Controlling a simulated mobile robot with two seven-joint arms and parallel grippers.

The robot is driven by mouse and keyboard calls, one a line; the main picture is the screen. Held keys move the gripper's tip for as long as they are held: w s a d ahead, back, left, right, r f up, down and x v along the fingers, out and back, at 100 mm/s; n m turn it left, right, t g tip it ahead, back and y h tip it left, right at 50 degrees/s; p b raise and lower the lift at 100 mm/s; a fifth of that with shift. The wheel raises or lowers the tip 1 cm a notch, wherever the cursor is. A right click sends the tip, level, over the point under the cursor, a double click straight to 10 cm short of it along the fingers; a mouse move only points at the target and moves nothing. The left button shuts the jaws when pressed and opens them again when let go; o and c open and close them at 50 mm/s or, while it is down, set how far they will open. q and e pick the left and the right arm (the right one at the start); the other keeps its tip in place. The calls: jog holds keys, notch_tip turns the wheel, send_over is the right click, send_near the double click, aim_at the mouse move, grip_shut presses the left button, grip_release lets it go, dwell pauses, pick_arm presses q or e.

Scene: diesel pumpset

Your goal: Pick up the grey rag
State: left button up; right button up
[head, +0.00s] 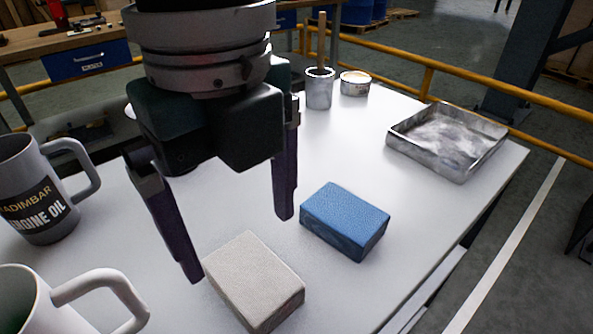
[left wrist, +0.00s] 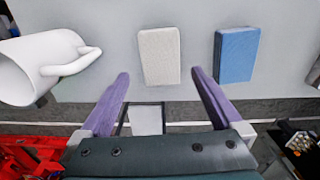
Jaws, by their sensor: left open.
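The grey rag (head: 254,282) looks like a thick, light grey folded block lying flat on the white table, near the bottom middle of the head view. It also shows in the left wrist view (left wrist: 159,56), upper middle, between and just beyond the fingertips. My left gripper (head: 237,246) is open and empty above the table, its dark purple fingers pointing down close to the rag's far side. In the left wrist view the gripper (left wrist: 160,74) has its fingers spread wider than the rag. Whether a fingertip touches the rag cannot be told. My right gripper is not in view.
A blue folded block (head: 345,220) lies right of the rag. A grey engine oil mug (head: 38,190) and a white mug (head: 45,305) stand at the left. A metal tray (head: 447,140), a cup (head: 320,92) and a tin (head: 355,84) stand farther back.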

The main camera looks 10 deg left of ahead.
aim_at(251, 272)
pick_arm(q)
notch_tip(251, 272, down, 8)
jog(key=shift+r+b, duration=0.1)
jog(key=shift+b, duration=0.65)
jog(key=c, duration=1.2)
jog(key=shift+o, duration=0.2)
jog(key=shift+r, duration=0.1)
notch_tip(251, 272, up, 20)
jog(key=p, duration=0.4)
